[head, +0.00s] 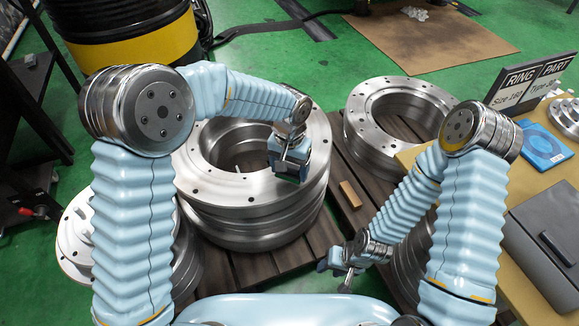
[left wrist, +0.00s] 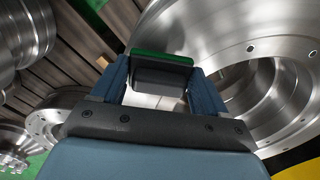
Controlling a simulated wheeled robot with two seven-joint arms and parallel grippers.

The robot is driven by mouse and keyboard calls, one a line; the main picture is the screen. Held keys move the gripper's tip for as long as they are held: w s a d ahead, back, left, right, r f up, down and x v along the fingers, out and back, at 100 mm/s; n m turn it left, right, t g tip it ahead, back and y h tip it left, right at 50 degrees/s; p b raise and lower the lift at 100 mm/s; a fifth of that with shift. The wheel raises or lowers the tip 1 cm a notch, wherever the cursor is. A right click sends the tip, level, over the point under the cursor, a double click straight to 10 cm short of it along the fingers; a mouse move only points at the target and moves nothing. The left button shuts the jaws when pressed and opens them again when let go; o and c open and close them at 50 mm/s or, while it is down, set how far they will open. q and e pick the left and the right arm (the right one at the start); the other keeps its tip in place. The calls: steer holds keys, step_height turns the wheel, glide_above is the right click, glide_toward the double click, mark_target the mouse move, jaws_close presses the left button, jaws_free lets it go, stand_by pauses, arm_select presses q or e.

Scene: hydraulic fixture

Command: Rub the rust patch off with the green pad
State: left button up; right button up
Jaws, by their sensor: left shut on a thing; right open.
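My left gripper (head: 291,165) is over the right part of the top face of the large steel ring stack (head: 215,180). It is shut on the green pad (head: 288,179), which shows as a dark block with a green face in the left wrist view (left wrist: 163,56). I cannot tell whether the pad touches the metal. No rust patch can be made out; it may be hidden by the gripper and pad. My right gripper (head: 344,272) is open and empty, low at the front, right of the stack.
The stack stands on dark wooden pallets (head: 270,265). A small wooden block (head: 350,194) lies right of it. A second ring stack (head: 400,110) stands behind right. A tan table (head: 540,205) with a sign (head: 530,82), blue item (head: 540,147) and grey case (head: 545,245) is at the right.

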arm_select(q)
steer(key=shift+f+b, duration=0.7)
steer(key=shift+f, duration=0.35)
steer(key=shift+w+d+r+p, duration=0.2)
steer(key=shift+w+d+p, duration=0.35)
steer(key=shift+w+d, duration=0.4)
steer(key=shift+w+d+f+p, duration=0.1)
steer(key=shift+w+d+p, duration=0.65)
steer(key=shift+w+d, duration=0.8)
steer(key=shift+s+a+f+b, duration=0.2)
steer(key=shift+s+a+b, duration=0.4)
steer(key=shift+s+a, duration=0.25)
steer(key=shift+s+a+b, duration=0.5)
steer(key=shift+s+a, duration=1.2)
steer(key=shift+r, duration=0.1)
